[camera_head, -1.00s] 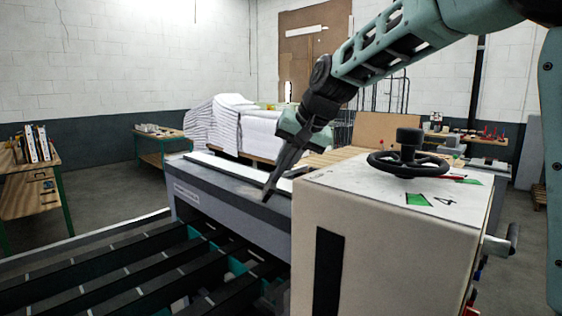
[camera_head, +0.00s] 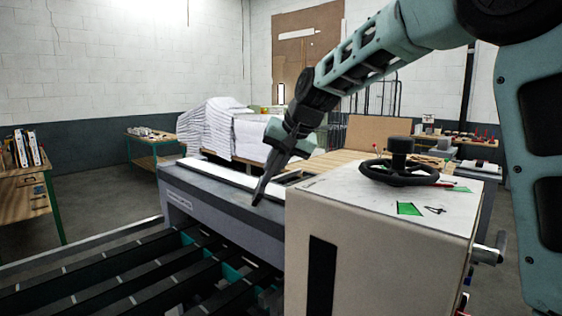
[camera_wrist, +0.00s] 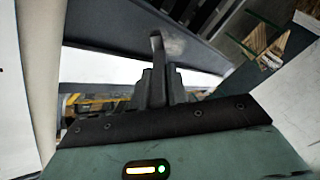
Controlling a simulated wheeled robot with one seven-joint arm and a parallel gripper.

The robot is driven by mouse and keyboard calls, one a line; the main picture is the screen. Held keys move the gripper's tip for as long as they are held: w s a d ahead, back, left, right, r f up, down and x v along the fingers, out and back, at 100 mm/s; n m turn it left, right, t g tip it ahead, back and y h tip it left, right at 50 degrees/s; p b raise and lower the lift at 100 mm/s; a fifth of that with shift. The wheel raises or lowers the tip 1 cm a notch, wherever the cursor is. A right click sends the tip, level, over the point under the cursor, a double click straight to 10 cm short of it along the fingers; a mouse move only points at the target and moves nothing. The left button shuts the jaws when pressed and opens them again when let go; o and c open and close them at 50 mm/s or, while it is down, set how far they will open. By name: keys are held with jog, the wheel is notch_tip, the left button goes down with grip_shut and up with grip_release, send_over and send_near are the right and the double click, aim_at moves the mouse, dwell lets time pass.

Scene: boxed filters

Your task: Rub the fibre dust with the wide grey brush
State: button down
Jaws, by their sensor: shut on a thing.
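My gripper (camera_head: 272,168) points down over the long grey ledge (camera_head: 215,204) of the machine. It is shut on a narrow dark grey piece, seemingly the brush (camera_head: 259,194), seen edge-on; its lower end is at or just above the ledge top. In the wrist view, the gripper (camera_wrist: 158,78) holds the brush (camera_wrist: 156,43) near the middle. A pale smudge, likely the fibre dust (camera_wrist: 173,46), lies on the dark surface right beside the brush end. I cannot tell whether the brush touches it. The dust is not clear in the head view.
A pale machine housing (camera_head: 385,240) with a black handwheel (camera_head: 403,172) stands close right of my gripper. Dark slatted bars (camera_head: 130,275) lie in front of the ledge. White stacked sheets (camera_head: 235,130) are behind. A side table with books (camera_head: 28,150) is far left.

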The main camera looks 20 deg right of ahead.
jog(key=shift+w+a+p, duration=0.35)
jog(key=shift+w+p, duration=0.15)
jog(key=shift+w, duration=0.3)
jog(key=shift+w+a+p, duration=0.35)
jog(key=shift+w+p, duration=0.1)
jog(key=shift+w, duration=0.35)
jog(key=shift+w+a+r+p, duration=0.1)
jog(key=shift+w+a+p, duration=0.15)
jog(key=shift+w+p, duration=0.35)
jog(key=shift+w+a+r+p, duration=0.1)
jog(key=shift+w+a+p, duration=0.15)
jog(key=shift+w+p, duration=0.3)
jog(key=shift+w+d+f, duration=0.25)
jog(key=shift+w+d, duration=0.15)
jog(key=shift+w, duration=0.2)
jog(key=shift+s+d+b, duration=0.4)
jog(key=shift+s+b, duration=0.25)
jog(key=shift+s, duration=0.3)
jog(key=shift+s+d+b, duration=0.4)
jog(key=shift+s+b, duration=0.3)
jog(key=shift+s, duration=0.25)
jog(key=shift+s+d+b, duration=0.4)
jog(key=shift+s+b, duration=0.25)
jog(key=shift+s, duration=0.3)
jog(key=s, duration=0.1)
jog(key=s+d+b, duration=0.1)
jog(key=s+b, duration=0.1)
jog(key=shift+s+d, duration=0.25)
jog(key=shift+s, duration=0.1)
